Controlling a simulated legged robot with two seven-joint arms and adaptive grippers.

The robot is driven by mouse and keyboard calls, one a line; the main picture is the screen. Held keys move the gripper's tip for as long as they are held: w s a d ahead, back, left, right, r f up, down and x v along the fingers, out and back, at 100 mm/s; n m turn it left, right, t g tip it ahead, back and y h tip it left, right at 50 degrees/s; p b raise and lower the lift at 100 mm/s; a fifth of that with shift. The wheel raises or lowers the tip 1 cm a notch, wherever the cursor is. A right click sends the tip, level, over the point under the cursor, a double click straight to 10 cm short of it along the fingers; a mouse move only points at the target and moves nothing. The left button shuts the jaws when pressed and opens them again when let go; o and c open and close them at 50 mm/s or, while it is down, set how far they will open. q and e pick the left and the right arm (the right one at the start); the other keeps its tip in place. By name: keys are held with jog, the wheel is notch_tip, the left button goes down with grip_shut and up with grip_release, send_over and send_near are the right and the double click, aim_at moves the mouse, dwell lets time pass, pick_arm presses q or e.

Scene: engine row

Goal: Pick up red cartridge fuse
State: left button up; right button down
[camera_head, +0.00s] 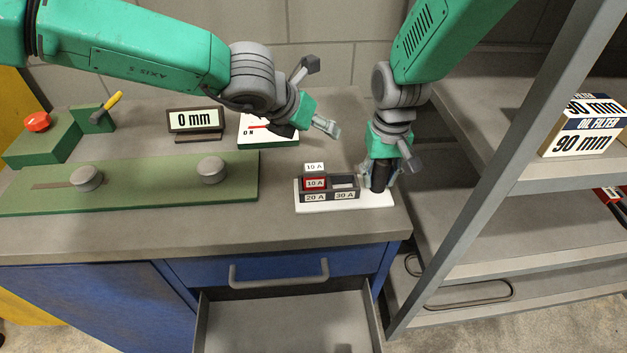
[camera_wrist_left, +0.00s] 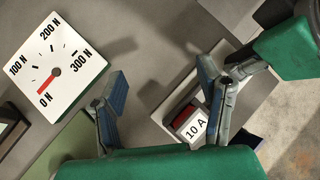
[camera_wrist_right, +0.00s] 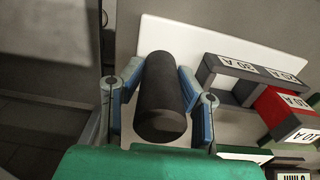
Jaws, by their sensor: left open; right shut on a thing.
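The red cartridge fuse (camera_head: 315,184), labelled 10 A, sits in a dark grey holder (camera_head: 343,189) with 20 A and 30 A labels, on a white base plate (camera_head: 378,203). The red fuse (camera_wrist_left: 184,115) also shows between and beyond the fingers in the left wrist view, and at the right in the right wrist view (camera_wrist_right: 273,107). My left gripper (camera_head: 318,97) is open and empty, above and behind the holder. My right gripper (camera_head: 380,178) is shut on a black cylinder (camera_wrist_right: 160,95) standing at the plate's right end, beside the holder.
A green rail with two knobs (camera_head: 130,185) lies at the left, near a red button (camera_head: 38,121).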

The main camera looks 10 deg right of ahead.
pick_arm(q)
jog(key=w+a+f+n+y, duration=0.2)
jog(key=a+y, duration=0.2)
notch_tip(320, 180, up, 7)
jog(key=n+g+y, duration=0.2)
jog(key=n+g, duration=0.3)
send_over(314, 167)
jog(key=shift+s, duration=0.1)
notch_tip(314, 167, down, 5)
jog(key=shift+s+d+f, duration=0.1)
jog(key=shift+w+f, duration=0.15)
jog(key=shift+f, duration=1.4)
jog(key=shift+w+f, duration=0.1)
jog(key=shift+f, duration=1.4)
jog(key=c, duration=1.3)
